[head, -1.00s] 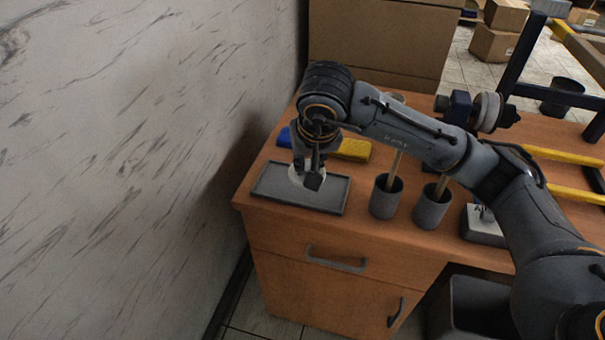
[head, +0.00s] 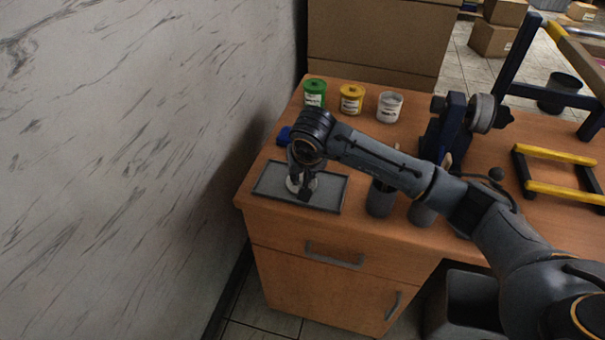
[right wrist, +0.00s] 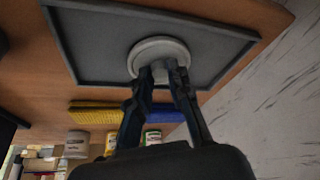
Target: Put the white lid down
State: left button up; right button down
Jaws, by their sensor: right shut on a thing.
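The white lid (right wrist: 158,50) is round with a small grey knob on top. In the right wrist view my right gripper (right wrist: 160,78) is shut on its knob. The lid is over the grey tray (right wrist: 95,50); I cannot tell whether its rim touches the tray floor. In the head view my right gripper (head: 302,188) points down over the left part of the tray (head: 328,205), and the lid (head: 293,184) is partly hidden behind the fingers. My left gripper is not in view.
Green (head: 314,92), yellow (head: 352,98) and white (head: 390,105) cans stand at the back of the desk. Two dark grey cups (head: 380,198) stand right of the tray, partly behind my arm. A wall borders the left; the tray's right half is clear.

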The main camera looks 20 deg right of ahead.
jog(key=shift+f+b, duration=0.2)
jog(key=shift+b, duration=0.1)
jog(key=c, duration=1.3)
grip_release()
jog(key=shift+r, duration=0.1)
jog(key=shift+o, duration=0.2)
jog(key=shift+r+p, duration=0.15)
jog(key=shift+p, duration=0.15)
jog(key=b+v, duration=0.1)
jog(key=v, duration=1.1)
jog(key=shift+b, duration=0.3)
